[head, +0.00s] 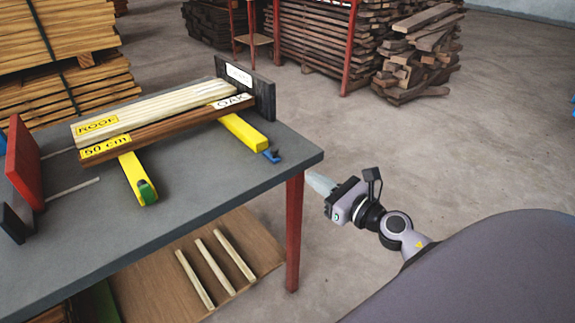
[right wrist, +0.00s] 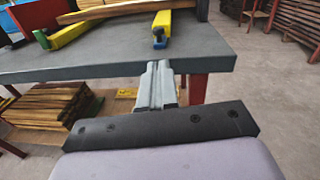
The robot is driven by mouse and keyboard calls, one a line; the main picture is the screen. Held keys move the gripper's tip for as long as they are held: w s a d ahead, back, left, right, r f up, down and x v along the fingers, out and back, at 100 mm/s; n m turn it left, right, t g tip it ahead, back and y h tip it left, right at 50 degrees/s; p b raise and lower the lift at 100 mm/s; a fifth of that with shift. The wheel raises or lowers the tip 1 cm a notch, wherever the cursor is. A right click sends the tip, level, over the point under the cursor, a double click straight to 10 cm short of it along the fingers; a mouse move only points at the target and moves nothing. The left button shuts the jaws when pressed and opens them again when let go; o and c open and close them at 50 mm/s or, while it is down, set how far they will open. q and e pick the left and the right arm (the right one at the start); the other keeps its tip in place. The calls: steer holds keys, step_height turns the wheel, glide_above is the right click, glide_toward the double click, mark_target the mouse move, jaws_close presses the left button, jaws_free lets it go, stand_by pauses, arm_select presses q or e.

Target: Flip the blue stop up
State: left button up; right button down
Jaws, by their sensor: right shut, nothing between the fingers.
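The blue stop (head: 271,156) is a small blue piece at the near end of the right yellow bar (head: 243,132), close to the table's right edge. It looks low and flat, sticking out past the bar's end. It also shows in the right wrist view (right wrist: 159,39), beyond the fingertips. My right gripper (head: 313,180) is shut and empty, off the table's right edge and apart from the stop. Its pale fingers (right wrist: 158,68) point towards the table edge in the right wrist view. My left gripper is not in view.
The left bar carries a green piece (head: 147,191). The grey table (head: 215,170) stands on a red leg (head: 294,235). Floor right of it is clear.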

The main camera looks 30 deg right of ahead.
mark_target(287, 169)
stand_by(0.4)
arm_select(q)
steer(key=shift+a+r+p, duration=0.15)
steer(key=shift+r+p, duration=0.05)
steer(key=shift+p, duration=0.3)
arm_select(e)
steer(key=w, duration=0.3)
steer(key=w+a, duration=0.1)
steer(key=w, duration=0.6)
steer(key=shift+a+f, duration=0.15)
steer(key=shift+a, duration=0.15)
steer(key=shift+s, duration=0.1)
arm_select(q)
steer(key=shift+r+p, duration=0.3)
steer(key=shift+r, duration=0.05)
arm_select(e)
steer(key=shift+r, duration=0.2)
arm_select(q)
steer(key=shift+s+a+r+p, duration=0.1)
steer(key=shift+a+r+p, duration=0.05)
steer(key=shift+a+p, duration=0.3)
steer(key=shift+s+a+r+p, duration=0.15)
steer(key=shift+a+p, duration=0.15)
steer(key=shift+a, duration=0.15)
arm_select(e)
steer(key=shift+r, duration=0.4)
